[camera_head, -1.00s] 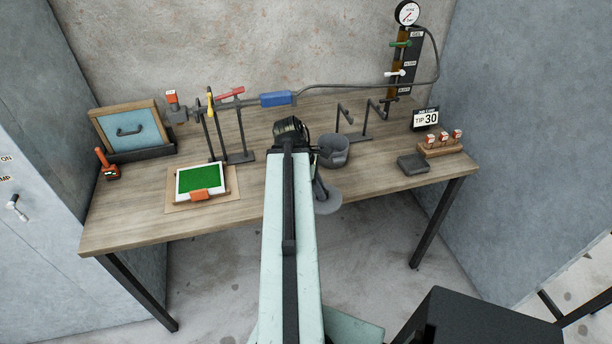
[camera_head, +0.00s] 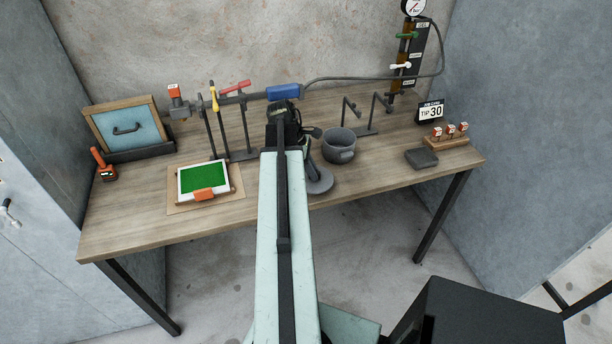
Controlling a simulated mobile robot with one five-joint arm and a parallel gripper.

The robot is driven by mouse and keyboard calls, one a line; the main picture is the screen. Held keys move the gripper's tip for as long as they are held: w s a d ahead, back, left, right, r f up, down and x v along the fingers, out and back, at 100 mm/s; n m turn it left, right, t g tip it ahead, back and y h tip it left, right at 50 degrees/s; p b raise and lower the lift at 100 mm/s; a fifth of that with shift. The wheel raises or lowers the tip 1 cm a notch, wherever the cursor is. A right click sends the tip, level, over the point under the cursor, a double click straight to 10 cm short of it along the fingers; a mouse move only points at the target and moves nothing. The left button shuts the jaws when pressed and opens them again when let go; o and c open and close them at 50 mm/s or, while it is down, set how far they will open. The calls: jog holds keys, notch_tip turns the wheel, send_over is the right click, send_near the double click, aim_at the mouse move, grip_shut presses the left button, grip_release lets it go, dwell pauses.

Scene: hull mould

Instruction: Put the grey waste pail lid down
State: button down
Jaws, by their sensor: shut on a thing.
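The grey waste pail lid (camera_head: 320,184) is a round grey disc, seen right of my arm, over the table's front part. My gripper (camera_head: 309,152) is shut on it, mostly hidden behind my arm and wrist, so the grip itself is hard to see. The lid's near rim lies close to the table's front edge. I cannot tell whether it touches the table top. The grey waste pail (camera_head: 340,150) stands upright and open on the table, just behind and to the right of the lid.
A dark grey flat square pad (camera_head: 421,158) lies on the right of the table, in front of a wooden block with red-topped pieces (camera_head: 447,142). Hook stands (camera_head: 368,131) are behind the pail. A green-faced panel (camera_head: 204,179) lies left. Bare table lies between pail and pad.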

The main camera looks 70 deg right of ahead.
jog(key=shift+w+b+x, duration=0.2)
jog(key=shift+b+x, duration=0.2)
jog(key=shift+x, duration=0.75)
jog(key=shift+w+a+r, duration=0.15)
jog(key=shift+w+a, duration=0.05)
jog(key=shift+w, duration=0.25)
jog(key=c, duration=1.4)
grip_release()
jog(key=shift+c, duration=0.2)
jog(key=shift+r+p, duration=0.35)
jog(key=shift+p, duration=0.25)
jog(key=p+v, duration=1)
jog(key=v, duration=0.1)
